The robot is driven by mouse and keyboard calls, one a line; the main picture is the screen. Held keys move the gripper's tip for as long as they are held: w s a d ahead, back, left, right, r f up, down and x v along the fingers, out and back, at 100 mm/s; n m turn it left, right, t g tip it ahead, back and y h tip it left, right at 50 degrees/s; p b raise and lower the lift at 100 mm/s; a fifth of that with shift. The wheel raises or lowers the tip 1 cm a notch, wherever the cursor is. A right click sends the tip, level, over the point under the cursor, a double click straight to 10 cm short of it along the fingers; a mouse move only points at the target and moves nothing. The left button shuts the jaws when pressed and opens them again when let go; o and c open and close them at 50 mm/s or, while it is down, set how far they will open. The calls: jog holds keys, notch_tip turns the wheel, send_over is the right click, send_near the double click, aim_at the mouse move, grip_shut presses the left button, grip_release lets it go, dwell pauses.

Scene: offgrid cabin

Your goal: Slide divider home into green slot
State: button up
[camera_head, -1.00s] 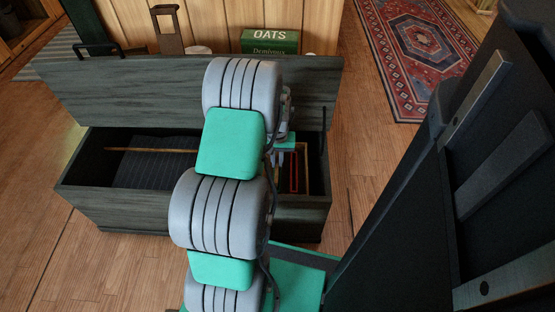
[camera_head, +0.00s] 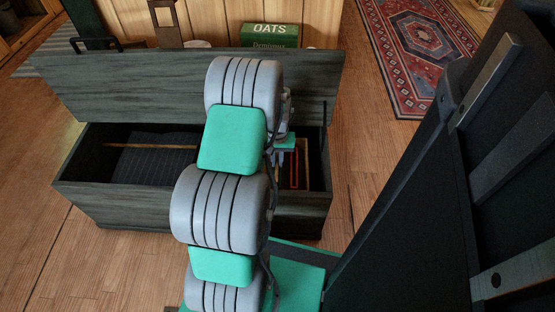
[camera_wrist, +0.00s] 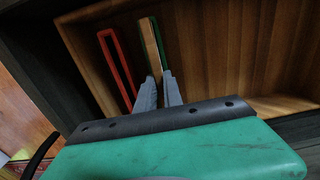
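In the wrist view my gripper (camera_wrist: 160,84) has its two grey fingers on either side of the lower end of a thin, light wooden strip, which looks like the divider (camera_wrist: 150,50). The divider stands up between the fingertips, slightly tilted. A green strip, seemingly the green slot (camera_wrist: 158,36), shows along its right side. I cannot tell whether the divider is inside the slot or in front of it. A red slot outline (camera_wrist: 116,66) lies to the left, apart from the divider.
The dark wooden chest (camera_head: 130,204) stands with its lid (camera_head: 150,85) raised behind. A dark ribbed item (camera_head: 150,170) and a wooden bar (camera_head: 150,147) are in its left part. The brown wooden compartment wall (camera_wrist: 225,60) surrounds the slots. A green oats box (camera_head: 270,37) stands behind.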

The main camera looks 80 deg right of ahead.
aim_at(277, 162)
jog(key=o, duration=0.5)
jog(key=shift+o, duration=0.2)
jog(key=shift+r, duration=0.1)
notch_tip(277, 162, up, 8)
jog(key=p, duration=0.3)
dwell(0.4)
